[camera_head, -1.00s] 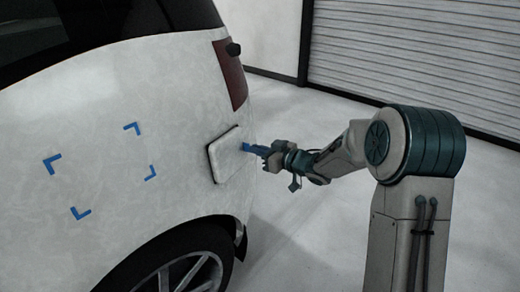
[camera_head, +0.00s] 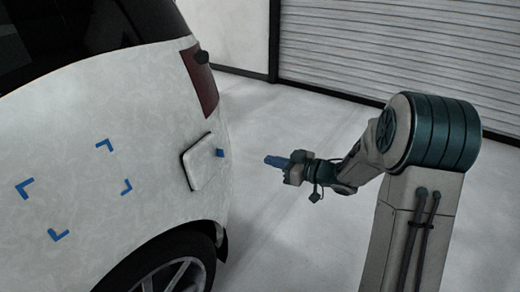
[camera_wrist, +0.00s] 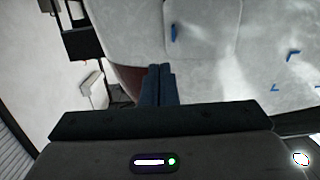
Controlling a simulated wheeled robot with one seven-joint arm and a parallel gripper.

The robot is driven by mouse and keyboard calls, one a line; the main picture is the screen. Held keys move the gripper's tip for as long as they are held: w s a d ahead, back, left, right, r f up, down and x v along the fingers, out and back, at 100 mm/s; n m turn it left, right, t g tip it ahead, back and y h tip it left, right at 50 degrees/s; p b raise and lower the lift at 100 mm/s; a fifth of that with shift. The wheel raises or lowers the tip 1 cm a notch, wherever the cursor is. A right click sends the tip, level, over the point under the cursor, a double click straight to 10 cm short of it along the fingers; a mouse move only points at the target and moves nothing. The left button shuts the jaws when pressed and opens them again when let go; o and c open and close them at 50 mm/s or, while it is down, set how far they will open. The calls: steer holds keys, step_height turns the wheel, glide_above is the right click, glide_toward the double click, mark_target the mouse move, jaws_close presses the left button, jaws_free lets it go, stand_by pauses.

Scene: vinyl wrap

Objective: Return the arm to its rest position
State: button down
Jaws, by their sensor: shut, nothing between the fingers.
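My gripper (camera_head: 277,161) is in the middle of the head view, with its blue fingers pointing left toward the car. The fingers are shut together with nothing between them, also in the wrist view (camera_wrist: 158,85). They are clear of the car, with open floor seen between. My arm bends back from the gripper to the large teal joint at the right. The fuel flap (camera_head: 203,161) stands slightly proud of the white car body (camera_head: 110,160), and a small blue tab (camera_head: 220,153) is at its right edge.
Several blue corner marks (camera_head: 58,235) are on the car's side panel. A tail light (camera_head: 201,85) and rear wheel (camera_head: 165,270) lie near the flap. A roller door (camera_head: 400,60) closes the back. The pale floor (camera_head: 290,230) around my gripper is clear.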

steer(key=s+d+r+m+t+h+p, duration=0.2)
steer(key=s+d+r+m+h+p, duration=0.2)
steer(key=d+r+m+h+p, duration=0.55)
steer(key=s+a+r+m+g+h+p, duration=0.1)
steer(key=s+r+g+p, duration=0.3)
steer(key=s, duration=0.9)
steer(key=s+a+r+g+h+p, duration=0.1)
steer(key=s+r+g+h+p, duration=0.2)
steer(key=s, duration=0.9)
step_height(320, 180, up, 3)
steer(key=shift+s+m+g+p, duration=0.35)
steer(key=shift+g+p, duration=0.45)
steer(key=shift+p, duration=0.1)
